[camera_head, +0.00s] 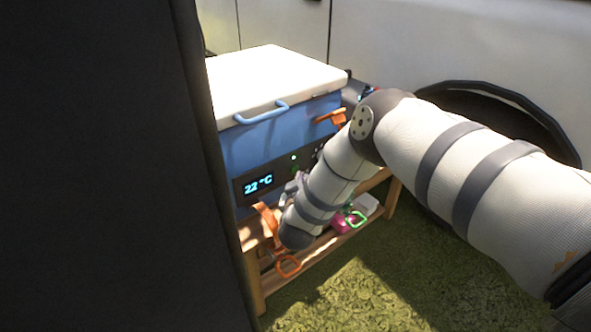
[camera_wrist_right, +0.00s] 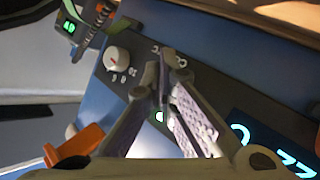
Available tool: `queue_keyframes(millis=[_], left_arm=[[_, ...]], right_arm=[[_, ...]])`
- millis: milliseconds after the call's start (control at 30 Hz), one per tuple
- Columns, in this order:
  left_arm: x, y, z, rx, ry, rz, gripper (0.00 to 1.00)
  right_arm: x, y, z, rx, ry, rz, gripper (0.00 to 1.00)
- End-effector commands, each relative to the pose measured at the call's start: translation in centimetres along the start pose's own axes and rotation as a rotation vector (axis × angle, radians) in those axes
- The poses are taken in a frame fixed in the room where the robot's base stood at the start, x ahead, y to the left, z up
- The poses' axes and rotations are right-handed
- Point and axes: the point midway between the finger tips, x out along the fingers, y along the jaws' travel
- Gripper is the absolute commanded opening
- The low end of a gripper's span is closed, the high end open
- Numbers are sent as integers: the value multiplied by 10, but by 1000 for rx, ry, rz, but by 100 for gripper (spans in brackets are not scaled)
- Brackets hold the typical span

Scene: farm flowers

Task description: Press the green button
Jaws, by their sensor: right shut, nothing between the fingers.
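The blue cooler box (camera_head: 262,140) has a dark front panel with a lit display (camera_head: 258,184). A small green light (camera_head: 294,157) shows on that panel, right of the display. My right gripper (camera_head: 294,183) is in front of the panel just below the light, partly hidden by my forearm. In the right wrist view my right gripper (camera_wrist_right: 166,58) is shut and empty, its tips over the panel. Contact with the panel cannot be told. My left gripper is not in view.
In the wrist view a white dial (camera_wrist_right: 117,59) and the display (camera_wrist_right: 272,148) flank the gripper. The box has a white lid (camera_head: 270,77) and orange latch (camera_head: 331,117), and stands on a wooden stand (camera_head: 252,272). A white vehicle (camera_head: 420,40) is behind. Grass (camera_head: 370,285) is clear in front.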

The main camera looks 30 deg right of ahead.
Motion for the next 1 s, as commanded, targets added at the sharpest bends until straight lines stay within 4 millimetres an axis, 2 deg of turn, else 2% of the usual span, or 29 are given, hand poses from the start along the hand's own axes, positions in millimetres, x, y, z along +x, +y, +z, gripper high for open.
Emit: queue_keyframes(millis=[167,433,967,1000], left_arm=[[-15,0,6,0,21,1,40],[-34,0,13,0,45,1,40],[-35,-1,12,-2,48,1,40],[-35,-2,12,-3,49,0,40]], right_arm=[[-15,12,5,-1,1,0,0],[-38,29,23,-1,1,1,0],[-42,30,31,-1,-1,-1,0],[-46,26,39,-7,-16,-20,0]])
